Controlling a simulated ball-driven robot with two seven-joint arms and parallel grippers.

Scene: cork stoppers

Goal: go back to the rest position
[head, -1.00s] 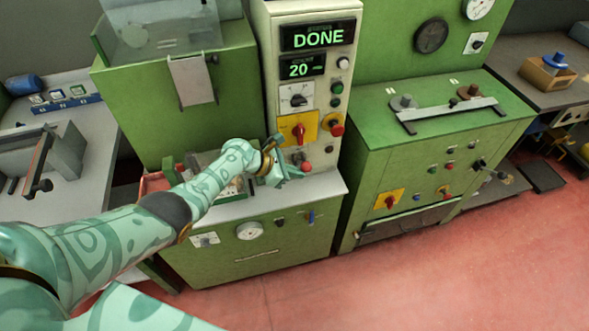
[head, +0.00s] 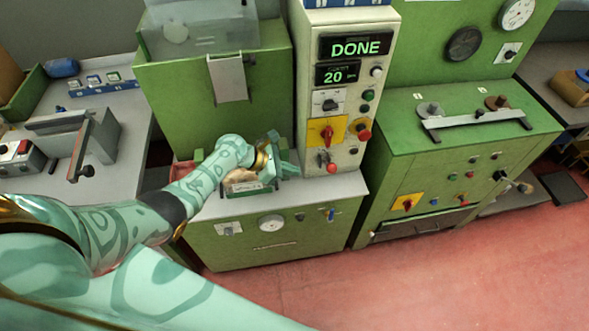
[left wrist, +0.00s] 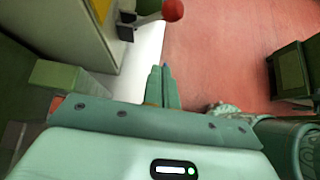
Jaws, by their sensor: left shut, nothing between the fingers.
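My left gripper (head: 288,168) is in front of the green machine, over the left part of its grey worktop (head: 338,187), just left of the cream control column (head: 341,100). Its two fingers (left wrist: 161,82) show side by side in the left wrist view, shut with nothing between them. My left arm (head: 200,182) reaches in from the left, bent, and hides part of the machine's front and worktop. The display reads DONE (head: 356,47) with 20 below it. My right gripper is in neither view.
A red-knobbed lever (head: 331,169) sits low on the column, close to the right of the gripper; its knob also shows in the left wrist view (left wrist: 172,10). A second green cabinet (head: 450,150) stands right. A grey bench (head: 125,110) stands left. The red floor (head: 430,280) in front is clear.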

